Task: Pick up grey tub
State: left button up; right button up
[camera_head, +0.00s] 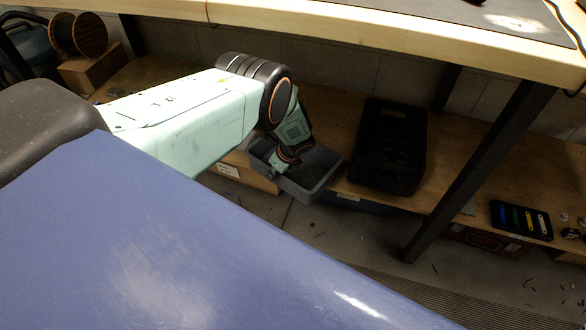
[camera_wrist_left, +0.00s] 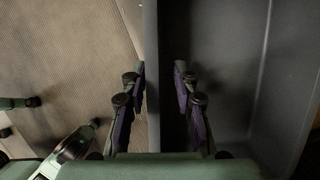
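The grey tub (camera_head: 318,186) is an open, empty-looking bin at the front edge of the low wooden shelf under the bench. My left gripper (camera_head: 279,174) is down at the tub's near left side, and my arm hides part of the tub. In the left wrist view the gripper (camera_wrist_left: 158,88) is open, with one finger on each side of the tub's wall (camera_wrist_left: 151,60). The right finger is over the tub's inside and the left one outside. A gap shows beside the wall, and I cannot tell whether either finger touches it.
A black crate (camera_head: 390,150) stands on the shelf just right of the tub. The bench top (camera_head: 400,35) overhangs above, and a dark table leg (camera_head: 475,170) slants down at right. A tray of coloured items (camera_head: 521,220) lies farther right.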

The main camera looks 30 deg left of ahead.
aim_at(274, 183)
pick_arm(q)
jog(key=b+x, duration=0.1)
jog(key=x, duration=0.1)
jog(key=b+x, duration=0.1)
jog(key=x, duration=0.1)
jog(key=shift+s+d+f, duration=0.1)
jog(key=shift+d, duration=0.15)
jog(key=shift+c, duration=0.2)
grip_shut()
dwell(0.3)
